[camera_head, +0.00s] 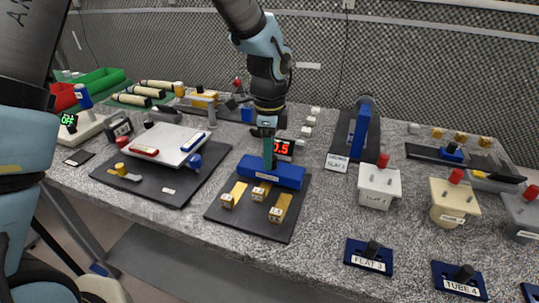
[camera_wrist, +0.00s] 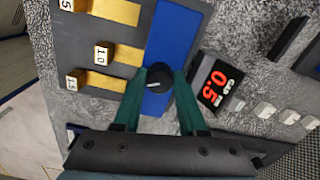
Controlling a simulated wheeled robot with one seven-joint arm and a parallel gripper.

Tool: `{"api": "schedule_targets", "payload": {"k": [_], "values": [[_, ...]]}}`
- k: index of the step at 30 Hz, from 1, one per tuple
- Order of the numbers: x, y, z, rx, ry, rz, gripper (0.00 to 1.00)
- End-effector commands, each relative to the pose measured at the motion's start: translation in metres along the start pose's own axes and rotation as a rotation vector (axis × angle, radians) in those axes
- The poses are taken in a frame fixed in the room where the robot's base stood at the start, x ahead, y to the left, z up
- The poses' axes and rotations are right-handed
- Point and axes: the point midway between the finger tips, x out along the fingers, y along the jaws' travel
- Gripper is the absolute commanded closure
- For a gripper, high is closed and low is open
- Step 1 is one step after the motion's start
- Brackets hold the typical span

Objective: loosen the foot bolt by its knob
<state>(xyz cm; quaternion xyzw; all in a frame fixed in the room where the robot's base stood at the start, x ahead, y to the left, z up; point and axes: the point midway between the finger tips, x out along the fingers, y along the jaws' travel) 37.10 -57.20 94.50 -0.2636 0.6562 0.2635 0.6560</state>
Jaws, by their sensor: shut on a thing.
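A round black knob (camera_wrist: 159,88) with a white pointer line sits on top of a long blue bar (camera_head: 288,175), which I take to be the foot. The bar also shows in the wrist view (camera_wrist: 176,35). My gripper (camera_head: 268,165) points straight down over the bar, and its green fingers (camera_wrist: 159,76) stand on both sides of the knob, shut on it. The bolt under the knob is hidden. In the head view the fingers hide the knob.
Brass pieces (camera_head: 280,209) on a dark plate (camera_head: 225,210) lie in front of the bar. A display (camera_wrist: 219,85) beside the bar reads GAP 0.5. A white plate with a blue knob (camera_head: 194,162) stands to the left, a blue upright (camera_head: 360,130) to the right.

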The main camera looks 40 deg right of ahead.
Motion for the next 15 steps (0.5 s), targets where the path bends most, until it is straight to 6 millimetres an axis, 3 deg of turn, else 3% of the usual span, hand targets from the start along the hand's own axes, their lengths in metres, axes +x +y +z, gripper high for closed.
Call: {"api": "schedule_targets", "payload": {"k": [15], "values": [[0.0006, 0.0017, 0.0004, -0.490, -0.001, -0.001, 1.00]]}}
